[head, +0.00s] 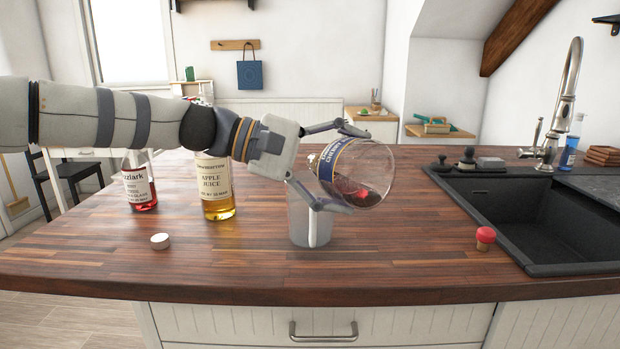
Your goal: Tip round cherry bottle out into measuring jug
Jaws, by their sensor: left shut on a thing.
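The round cherry bottle (380,168) is clear glass with a dark blue label and a little red liquid inside. It is strongly tilted, with a wide round end facing right. My left gripper (343,168) is shut around it and holds it above the counter. The clear measuring jug (310,226) stands upright on the counter below and slightly left of the bottle. The gripper's lower finger crosses in front of the jug's upper part. My right gripper is out of view.
An apple juice bottle (215,190) and a red-liquid bottle (139,184) stand left on the wooden counter (250,268). A white cap (160,241) lies in front of them. A red-topped stopper (485,238) lies near the black sink (540,225). The front middle counter is clear.

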